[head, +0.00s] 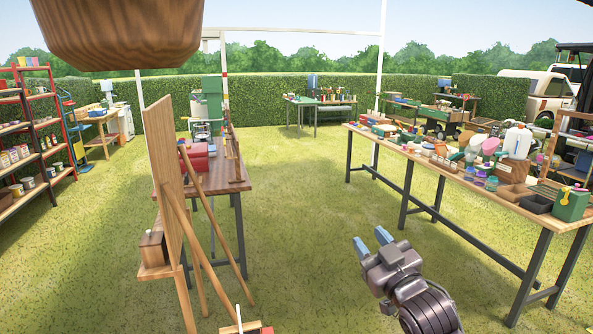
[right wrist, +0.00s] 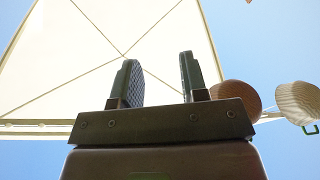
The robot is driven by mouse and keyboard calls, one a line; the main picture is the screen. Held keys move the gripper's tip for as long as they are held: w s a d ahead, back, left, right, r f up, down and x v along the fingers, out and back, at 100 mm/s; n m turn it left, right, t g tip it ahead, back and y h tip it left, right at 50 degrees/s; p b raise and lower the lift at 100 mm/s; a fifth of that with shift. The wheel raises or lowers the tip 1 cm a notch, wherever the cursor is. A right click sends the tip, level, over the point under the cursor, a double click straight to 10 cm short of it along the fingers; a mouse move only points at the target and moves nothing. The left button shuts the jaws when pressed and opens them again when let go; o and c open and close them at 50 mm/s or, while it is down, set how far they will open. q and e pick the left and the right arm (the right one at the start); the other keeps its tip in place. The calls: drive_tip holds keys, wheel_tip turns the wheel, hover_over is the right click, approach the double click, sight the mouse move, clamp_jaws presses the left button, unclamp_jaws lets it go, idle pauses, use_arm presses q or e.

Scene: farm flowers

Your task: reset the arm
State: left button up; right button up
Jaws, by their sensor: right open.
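My right gripper (head: 372,247) is in the lower right of the head view, over the grass and apart from the tables. Its two blue-tipped fingers are spread with nothing between them. In the right wrist view the same gripper (right wrist: 157,82) shows two dark, ridged pads standing apart, with only the pale canopy (right wrist: 150,25) and sky behind them. My left gripper is not in the head view.
A long table (head: 405,152) crowded with bottles, trays and boxes stands on the right. A wooden easel-like board (head: 163,180) and a smaller table (head: 218,172) stand left of centre. A brown rounded object (head: 118,30) hangs at the top left. Open grass (head: 300,215) lies between the tables.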

drive_tip(key=s+d+f+m+g+h, duration=0.1)
drive_tip(key=s+d+f+h, duration=0.15)
drive_tip(key=f, duration=0.45)
drive_tip(key=s+d+f+m+g+h, duration=0.1)
drive_tip(key=s+d+f+m, duration=0.15)
drive_tip(key=f, duration=0.35)
drive_tip(key=s+d+f+m+g+h, duration=0.1)
drive_tip(key=s+d+f, duration=0.3)
drive_tip(key=s+f, duration=0.7)
drive_tip(key=s+d+f+m+g+h, duration=0.2)
drive_tip(key=s+d+f+g, duration=0.2)
drive_tip(key=s+f, duration=0.7)
drive_tip(key=shift+s+f+g+h, duration=0.2)
drive_tip(key=shift+s+g+h, duration=0.1)
drive_tip(key=shift+s+h, duration=0.05)
drive_tip(key=shift+d, duration=0.1)
